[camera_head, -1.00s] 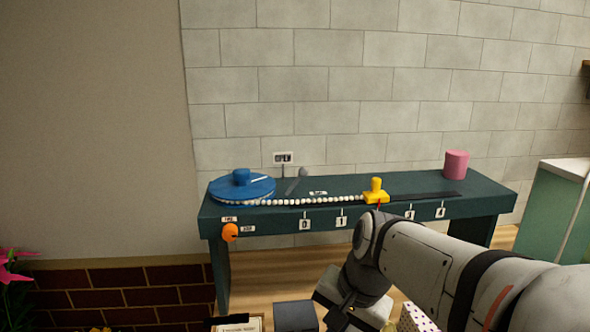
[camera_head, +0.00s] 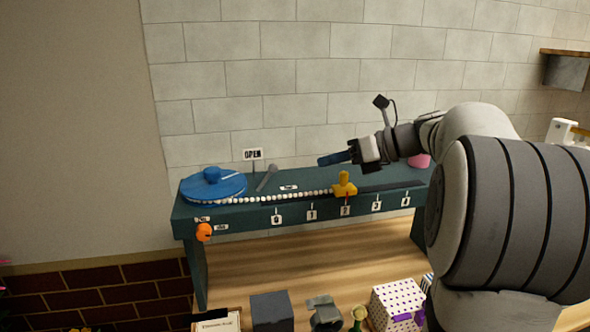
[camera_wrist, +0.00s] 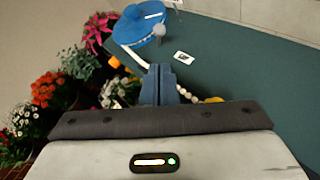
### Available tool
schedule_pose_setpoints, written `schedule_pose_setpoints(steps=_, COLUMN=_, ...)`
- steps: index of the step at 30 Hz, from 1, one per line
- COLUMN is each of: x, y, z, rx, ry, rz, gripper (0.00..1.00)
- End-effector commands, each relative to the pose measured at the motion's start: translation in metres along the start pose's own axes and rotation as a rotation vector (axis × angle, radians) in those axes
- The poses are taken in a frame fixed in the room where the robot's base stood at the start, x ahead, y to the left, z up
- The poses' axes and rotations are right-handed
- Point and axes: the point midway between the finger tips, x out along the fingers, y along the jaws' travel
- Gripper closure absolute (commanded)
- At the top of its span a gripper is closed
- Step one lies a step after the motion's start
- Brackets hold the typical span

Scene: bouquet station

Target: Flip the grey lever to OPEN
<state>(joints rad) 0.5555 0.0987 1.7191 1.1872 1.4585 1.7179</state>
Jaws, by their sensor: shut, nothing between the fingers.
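The grey lever (camera_head: 266,178) stands tilted up to the right on the dark green bench, just right of the blue disc, with a round knob on top. The OPEN sign (camera_head: 252,154) stands behind it, to the left of the knob. In the wrist view the lever's knob (camera_wrist: 158,30) shows beyond the fingers. My gripper (camera_head: 321,160) is shut and empty, above the bench and to the right of the lever, apart from it. Its blue fingers (camera_wrist: 158,70) lie together in the wrist view.
The blue disc (camera_head: 212,186) sits at the bench's left end, with a string of white beads (camera_head: 290,196) running to a yellow slider (camera_head: 344,187). An orange knob (camera_head: 204,232) is on the bench front. A pink cylinder (camera_head: 419,161) is partly hidden behind my arm.

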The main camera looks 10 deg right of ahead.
Motion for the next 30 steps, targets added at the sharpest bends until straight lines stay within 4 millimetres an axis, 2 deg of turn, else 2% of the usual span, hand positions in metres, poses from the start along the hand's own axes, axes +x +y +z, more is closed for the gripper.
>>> schedule_pose_setpoints(steps=5, x=0.011, y=0.001, z=0.0, rx=-0.001, ry=0.002, rz=0.001, gripper=1.0)
schedule_pose_setpoints(steps=18, x=0.086, y=0.002, z=0.0, rx=-0.001, ry=0.003, rz=0.004, gripper=1.0)
schedule_pose_setpoints(steps=24, x=0.1, y=0.001, z=0.0, rx=-0.002, ry=0.003, rz=0.002, gripper=1.0)
schedule_pose_setpoints(steps=30, x=0.102, y=0.001, z=0.0, rx=-0.003, ry=0.002, rz=0.001, gripper=1.0)
